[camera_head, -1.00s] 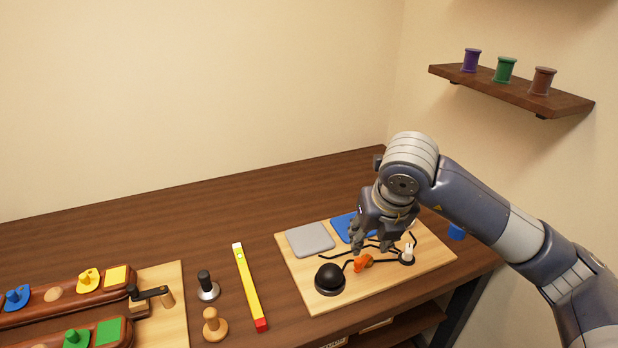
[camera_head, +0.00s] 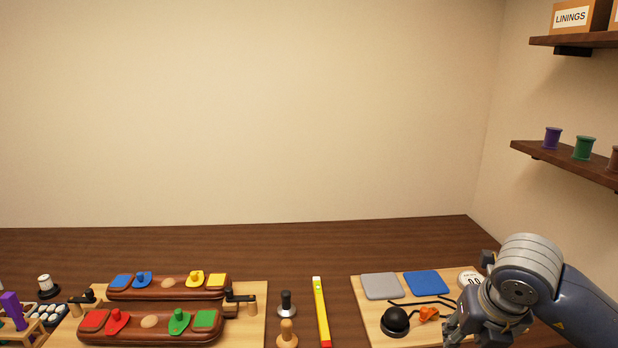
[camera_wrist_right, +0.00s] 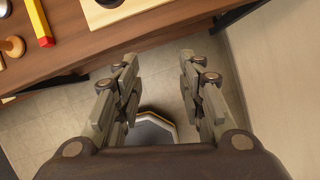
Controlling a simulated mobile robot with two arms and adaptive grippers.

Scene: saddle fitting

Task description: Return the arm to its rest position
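My right arm comes in from the right in the head view. Its gripper (camera_head: 478,330) is at the lower right, over the front right part of the light wooden board, partly cut by the frame's lower edge. In the right wrist view my right gripper (camera_wrist_right: 160,90) has its two fingers wide apart, with nothing between them but the floor and a dark-rimmed grey base below. The table edge lies ahead of the fingers. My left gripper and arm are not in view.
The right board (camera_head: 372,322) carries grey and blue pads, a black dome (camera_head: 395,320), an orange piece (camera_head: 428,314) and a white round gauge. Brown saddle forms with coloured pieces are further left. Shelves hang at right.

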